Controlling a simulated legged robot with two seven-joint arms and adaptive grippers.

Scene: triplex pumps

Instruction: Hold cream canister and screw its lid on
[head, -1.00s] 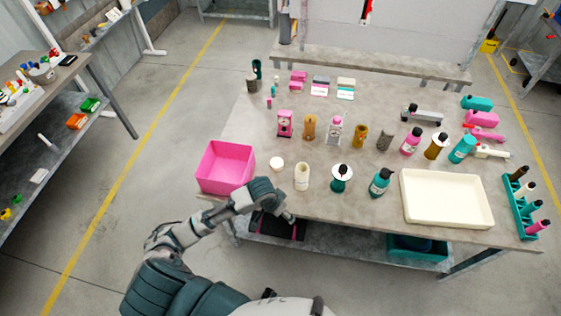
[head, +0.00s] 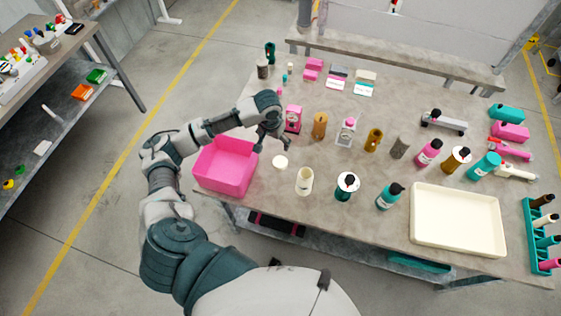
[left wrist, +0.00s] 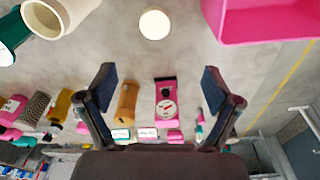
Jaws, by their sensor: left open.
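The cream canister (head: 304,181) stands upright and open-topped near the front edge of the table in the head view. It also shows at the top left of the left wrist view (left wrist: 62,14). Its round cream lid (head: 280,162) lies flat on the table just left of and behind it, and shows at the top middle of the left wrist view (left wrist: 154,24). My left gripper (head: 272,147) is open and empty above the table, behind the lid and beside the pink bin. In the left wrist view its fingers (left wrist: 160,88) are spread wide. My right gripper is not in view.
A pink bin (head: 225,166) stands left of the lid. A pink scale-like device (head: 293,118) stands behind the gripper. A teal bottle (head: 346,187) is right of the canister, and a cream tray (head: 457,248) lies at the front right. Bare table surrounds the lid.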

